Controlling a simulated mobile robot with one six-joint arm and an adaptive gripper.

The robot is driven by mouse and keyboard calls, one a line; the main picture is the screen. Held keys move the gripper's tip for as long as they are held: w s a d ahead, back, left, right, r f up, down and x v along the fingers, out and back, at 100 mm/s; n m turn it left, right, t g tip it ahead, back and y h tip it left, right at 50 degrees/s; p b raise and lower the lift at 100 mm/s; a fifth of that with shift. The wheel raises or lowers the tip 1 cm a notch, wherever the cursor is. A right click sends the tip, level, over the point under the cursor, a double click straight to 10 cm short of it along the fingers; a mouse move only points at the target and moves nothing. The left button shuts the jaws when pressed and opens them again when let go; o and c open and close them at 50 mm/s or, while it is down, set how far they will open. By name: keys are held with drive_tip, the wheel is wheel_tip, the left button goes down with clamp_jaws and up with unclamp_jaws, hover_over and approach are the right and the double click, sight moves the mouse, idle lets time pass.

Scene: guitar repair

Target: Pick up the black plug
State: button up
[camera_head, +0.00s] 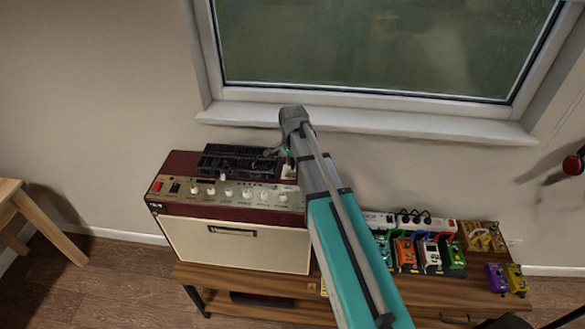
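A white power strip (375,219) lies at the back of the pedal group, right of my arm. Dark looped cords or plugs (415,214) show at it, too small to tell which is the black plug. My arm reaches up from the bottom and bends down over the amplifier. My gripper (277,153) is a small dark shape above the right part of the amplifier's top, left of the power strip and apart from it. Its fingers are too small and dark to tell whether they are open or hold anything.
A maroon and cream amplifier (225,242) stands on a wooden bench (262,309), with a black ridged object (228,162) on its top. Several colored pedals (430,254) are at right. A window sill (410,124) juts out behind. A wooden stool (45,225) stands left.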

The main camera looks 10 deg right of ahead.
sight(293, 162)
clamp_jaws()
drive_tip(key=shift+r, duration=0.15)
wheel_tip(293, 162, up, 3)
drive_tip(key=p, duration=0.3)
drive_tip(key=s+r+p, duration=0.9)
drive_tip(key=s+p, duration=0.1)
drive_tip(key=s, duration=0.4)
drive_tip(key=shift+r, duration=0.35)
drive_tip(key=shift+d+f, duration=0.1)
